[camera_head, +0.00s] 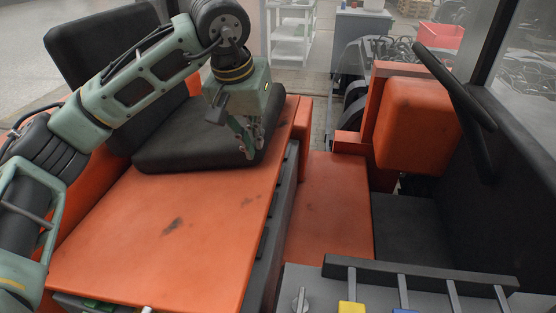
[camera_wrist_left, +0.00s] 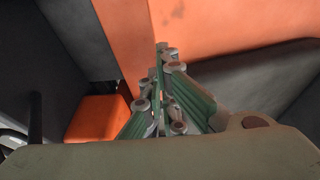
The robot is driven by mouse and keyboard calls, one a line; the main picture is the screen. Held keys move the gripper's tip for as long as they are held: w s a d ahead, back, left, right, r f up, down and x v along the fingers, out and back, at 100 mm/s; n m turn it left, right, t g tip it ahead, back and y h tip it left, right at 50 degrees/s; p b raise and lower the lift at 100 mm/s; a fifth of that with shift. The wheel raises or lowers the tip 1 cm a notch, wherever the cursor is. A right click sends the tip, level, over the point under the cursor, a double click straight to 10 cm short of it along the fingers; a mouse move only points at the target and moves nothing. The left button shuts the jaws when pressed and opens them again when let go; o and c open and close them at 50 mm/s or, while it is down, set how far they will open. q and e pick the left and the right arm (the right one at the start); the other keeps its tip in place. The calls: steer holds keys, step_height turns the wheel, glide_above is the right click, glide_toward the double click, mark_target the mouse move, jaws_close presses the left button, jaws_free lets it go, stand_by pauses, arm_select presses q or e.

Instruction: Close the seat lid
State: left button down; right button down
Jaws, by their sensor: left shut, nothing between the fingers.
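The black seat cushion (camera_head: 190,140) lies flat on the orange seat lid (camera_head: 150,235) in the head view, with a black backrest (camera_head: 100,45) behind it. The lid looks level, with dark scuffs on its top. My left gripper (camera_head: 250,155) points down at the right edge of the cushion, its fingers together and empty. In the left wrist view, the closed fingers (camera_wrist_left: 160,50) sit over the orange surface (camera_wrist_left: 210,25), with dark cushion (camera_wrist_left: 275,85) to the right. Whether the fingertips touch anything, I cannot tell. My right gripper is not in view.
An orange step floor (camera_head: 330,205) lies right of the seat box. Farther right are an orange box (camera_head: 420,125) and a black bar (camera_head: 455,85). A control panel with levers (camera_head: 400,285) is in front. A white shelf (camera_head: 292,35) stands behind.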

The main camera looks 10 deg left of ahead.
arm_select(q)
steer(key=p, duration=0.4)
glide_toward(271, 188)
steer(key=x, duration=0.5)
steer(key=shift+w+a, duration=0.1)
steer(key=shift+w, duration=0.1)
steer(key=shift+f, duration=0.5)
